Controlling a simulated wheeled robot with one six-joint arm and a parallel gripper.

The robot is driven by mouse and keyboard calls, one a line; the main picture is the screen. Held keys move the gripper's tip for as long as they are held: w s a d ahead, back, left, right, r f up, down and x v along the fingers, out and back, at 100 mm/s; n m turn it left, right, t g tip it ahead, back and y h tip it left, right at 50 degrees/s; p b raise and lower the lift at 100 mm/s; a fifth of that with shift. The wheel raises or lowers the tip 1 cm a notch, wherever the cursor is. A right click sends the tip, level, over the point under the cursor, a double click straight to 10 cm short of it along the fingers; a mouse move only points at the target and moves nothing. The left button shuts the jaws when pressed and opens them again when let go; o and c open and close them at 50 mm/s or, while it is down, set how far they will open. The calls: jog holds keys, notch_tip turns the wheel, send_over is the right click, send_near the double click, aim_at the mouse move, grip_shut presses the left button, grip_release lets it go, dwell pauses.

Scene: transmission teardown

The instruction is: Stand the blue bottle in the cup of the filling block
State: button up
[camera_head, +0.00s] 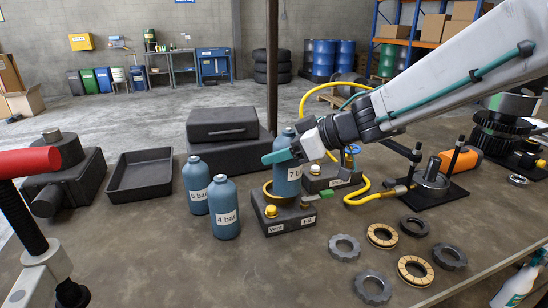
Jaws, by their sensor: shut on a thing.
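A blue bottle (288,178) with a label reading "7 ba", its end covered, is upright in my gripper (285,152). The teal jaws are shut on it near its shoulder. The filling block (290,222) is a dark block with tags "Vent" and "Fill". Its yellow cup ring (267,192) shows around the left of the bottle's foot. The bottle is over or in the cup; I cannot tell if it rests on the bottom. Two more blue bottles stand left of the block: one marked "4 bar" (224,205) and one behind it (196,185).
A second dark block (325,180) with a blue valve stands close behind, right of the bottle. A yellow hose (362,192) lies right. Several rings and gears (383,236) lie at front right. A tray (140,174) and a dark case (222,125) stand left and behind.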

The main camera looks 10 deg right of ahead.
jog(key=w+a+f, duration=0.1)
jog(key=w+f, duration=0.3)
jog(key=shift+w, duration=0.35)
jog(key=shift+f, duration=0.1)
jog(key=o, duration=1.7)
jog(key=shift+c, duration=0.2)
